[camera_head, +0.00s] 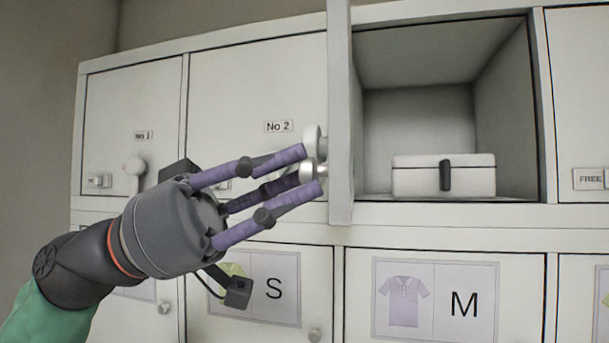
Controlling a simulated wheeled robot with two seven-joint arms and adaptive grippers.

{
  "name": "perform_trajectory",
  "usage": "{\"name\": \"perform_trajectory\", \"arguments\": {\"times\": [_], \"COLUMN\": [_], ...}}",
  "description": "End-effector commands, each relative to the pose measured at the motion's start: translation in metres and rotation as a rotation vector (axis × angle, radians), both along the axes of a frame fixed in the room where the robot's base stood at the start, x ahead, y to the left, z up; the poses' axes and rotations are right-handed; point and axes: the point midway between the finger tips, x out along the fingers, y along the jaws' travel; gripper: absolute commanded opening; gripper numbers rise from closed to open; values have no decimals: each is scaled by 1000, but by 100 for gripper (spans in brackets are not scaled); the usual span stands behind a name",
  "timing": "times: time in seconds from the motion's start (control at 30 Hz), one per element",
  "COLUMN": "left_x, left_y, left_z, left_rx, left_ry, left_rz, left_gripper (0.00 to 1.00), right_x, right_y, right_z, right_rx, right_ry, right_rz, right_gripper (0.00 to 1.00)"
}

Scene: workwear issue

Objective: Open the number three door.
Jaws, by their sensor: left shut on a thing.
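The number three door (340,120) stands swung open, seen nearly edge-on, between the No 2 door and an open compartment (420,125). Its own number is not visible from here. My left gripper (311,170), with purple fingers, is shut on a pale round knob (308,173) on the left side of the swung door. The fingers partly hide the knob. A white box (444,178) with a dark clasp sits inside the compartment. My right gripper is not in view.
The No 2 door (250,90) and No 1 door (125,100) are closed at left. A second pale round part (312,138) shows just above the held knob. Closed lower doors carry S (273,289) and M (464,304) signs. A FREE label (590,179) is at right.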

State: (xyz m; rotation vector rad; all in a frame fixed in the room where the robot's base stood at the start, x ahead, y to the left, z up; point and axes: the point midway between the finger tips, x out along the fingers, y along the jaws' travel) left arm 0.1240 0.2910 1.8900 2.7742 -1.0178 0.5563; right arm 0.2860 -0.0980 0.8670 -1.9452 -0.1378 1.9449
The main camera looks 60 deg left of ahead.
Motion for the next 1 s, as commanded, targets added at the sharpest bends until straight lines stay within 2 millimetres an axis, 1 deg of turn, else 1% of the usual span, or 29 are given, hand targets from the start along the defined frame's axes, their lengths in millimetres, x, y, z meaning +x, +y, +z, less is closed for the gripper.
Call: {"name": "perform_trajectory", "arguments": {"times": [0.03,0.37,0.4,0.43,0.77,0.87,1.0], "left_x": [-3,-2,-2,-2,-2,-7,-22], "left_y": [2,2,1,1,1,4,17], "left_z": [4,3,3,3,1,-2,-9], "left_rx": [-10,-9,-9,-8,-3,-2,-4], "left_ry": [-8,-6,-6,-5,-1,-2,-6], "left_rz": [1,0,0,0,-2,-3,-4], "left_gripper": [0,0,25,31,31,31,31], "right_x": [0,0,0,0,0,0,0], "right_y": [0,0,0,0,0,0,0], "right_z": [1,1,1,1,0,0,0], "right_rx": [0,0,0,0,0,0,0], "right_ry": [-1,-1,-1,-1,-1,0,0], "right_rz": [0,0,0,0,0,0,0], "right_gripper": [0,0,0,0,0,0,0]}}
